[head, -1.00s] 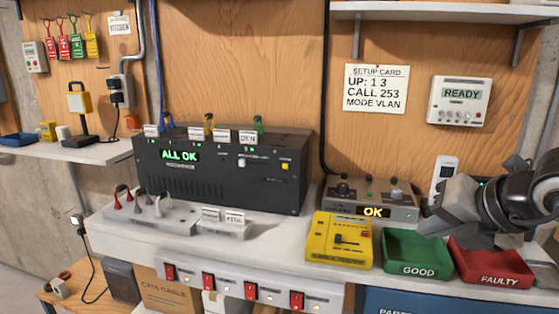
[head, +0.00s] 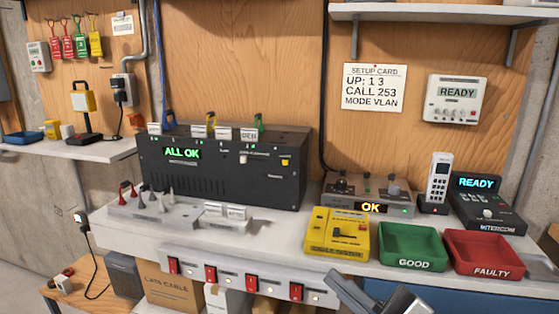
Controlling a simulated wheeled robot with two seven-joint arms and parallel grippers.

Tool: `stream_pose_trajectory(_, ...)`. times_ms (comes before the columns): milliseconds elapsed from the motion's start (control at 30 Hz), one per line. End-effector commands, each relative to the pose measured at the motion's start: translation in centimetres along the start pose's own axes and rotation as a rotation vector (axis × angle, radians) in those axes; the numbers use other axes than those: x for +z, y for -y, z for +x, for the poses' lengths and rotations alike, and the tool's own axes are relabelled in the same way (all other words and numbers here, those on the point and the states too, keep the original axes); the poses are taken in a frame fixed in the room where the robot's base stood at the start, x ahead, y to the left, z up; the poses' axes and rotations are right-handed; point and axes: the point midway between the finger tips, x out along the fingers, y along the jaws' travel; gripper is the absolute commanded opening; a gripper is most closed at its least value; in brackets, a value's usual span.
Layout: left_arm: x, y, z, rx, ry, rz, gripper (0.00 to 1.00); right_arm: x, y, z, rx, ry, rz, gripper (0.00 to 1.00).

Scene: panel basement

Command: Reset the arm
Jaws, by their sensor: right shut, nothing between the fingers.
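My right gripper (head: 372,297) is at the bottom edge of the head view, right of centre, in front of the bench's front edge and below the yellow box. It is shut and empty, and its arm is mostly out of the picture. It is apart from everything on the bench. My left gripper is not in view.
The white bench (head: 300,236) carries a black unit (head: 222,168) reading ALL OK, a grey box reading OK (head: 368,197), a yellow box (head: 338,233), a green GOOD tray (head: 412,246), a red FAULTY tray (head: 484,254), a cordless phone (head: 437,183) and an intercom (head: 487,206) reading READY.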

Motion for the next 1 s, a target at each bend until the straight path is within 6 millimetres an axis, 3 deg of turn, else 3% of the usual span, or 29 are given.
stream_pose_trajectory(33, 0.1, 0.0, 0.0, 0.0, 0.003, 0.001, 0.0, 3.1, 1.5, -2.2, 0.099, 0.165, 0.155, 0.0)
stream_pose_trajectory(100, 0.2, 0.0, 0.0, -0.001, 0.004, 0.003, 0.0, 6.7, 3.9, -5.4, 0.184, 0.377, 0.317, 0.0)
stream_pose_trajectory(200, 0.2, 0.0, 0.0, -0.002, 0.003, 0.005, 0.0, 10.1, 8.4, -10.3, 0.228, 0.643, 0.505, 0.0)
stream_pose_trajectory(300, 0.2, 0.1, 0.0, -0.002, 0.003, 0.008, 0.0, 11.6, 13.2, -14.7, 0.224, 0.853, 0.659, 0.0)
stream_pose_trajectory(433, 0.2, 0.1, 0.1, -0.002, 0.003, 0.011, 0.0, 11.6, 17.9, -18.8, 0.192, 1.034, 0.804, 0.0)
stream_pose_trajectory(600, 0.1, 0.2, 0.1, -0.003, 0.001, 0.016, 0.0, 11.1, 20.7, -21.0, 0.161, 1.13, 0.889, 0.0)
stream_pose_trajectory(1000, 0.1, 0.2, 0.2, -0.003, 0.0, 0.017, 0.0, 11.0, 20.9, -21.1, 0.157, 1.136, 0.895, 0.0)
